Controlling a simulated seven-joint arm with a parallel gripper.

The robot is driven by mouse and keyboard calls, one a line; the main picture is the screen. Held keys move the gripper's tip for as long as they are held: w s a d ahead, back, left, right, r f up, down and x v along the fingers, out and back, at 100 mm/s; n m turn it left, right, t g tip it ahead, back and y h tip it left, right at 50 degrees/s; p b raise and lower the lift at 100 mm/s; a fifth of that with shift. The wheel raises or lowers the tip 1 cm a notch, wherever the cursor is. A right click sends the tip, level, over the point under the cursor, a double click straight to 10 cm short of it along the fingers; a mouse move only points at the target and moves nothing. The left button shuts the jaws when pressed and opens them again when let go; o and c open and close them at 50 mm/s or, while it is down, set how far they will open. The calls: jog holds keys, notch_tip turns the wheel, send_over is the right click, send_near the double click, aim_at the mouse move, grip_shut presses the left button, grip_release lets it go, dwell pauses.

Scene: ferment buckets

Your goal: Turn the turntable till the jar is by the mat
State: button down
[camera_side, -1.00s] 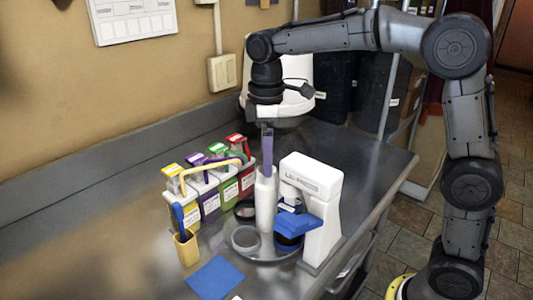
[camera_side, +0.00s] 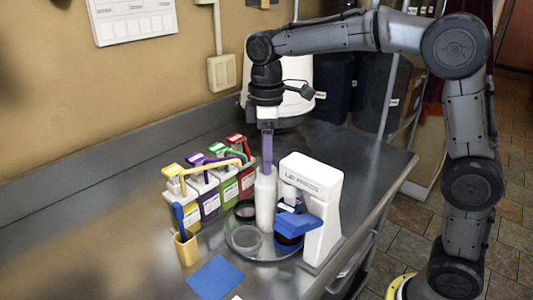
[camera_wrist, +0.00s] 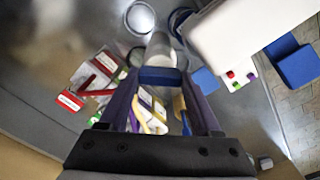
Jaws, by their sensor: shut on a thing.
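The round grey turntable (camera_side: 271,261) sits on the metal bench. A tall white bottle-shaped piece (camera_side: 265,205) stands upright on it. A brown round item (camera_side: 289,243) is partly hidden at the right. I cannot tell which is the jar. The flat blue mat (camera_side: 215,278) lies in front.
A white press-like machine (camera_side: 318,205) with a blue part (camera_side: 298,224) stands close at the right and overhangs the turntable. Several labelled tubs (camera_side: 210,198) line the left side. A yellow cup (camera_side: 187,248) stands near the mat. The bench behind the machine is clear.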

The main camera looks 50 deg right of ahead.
jog(key=shift+m, duration=2.2)
jog(key=shift+r+m, duration=0.1)
jog(key=shift+m, duration=6.7)
jog(key=shift+c, duration=0.4)
grip_release()
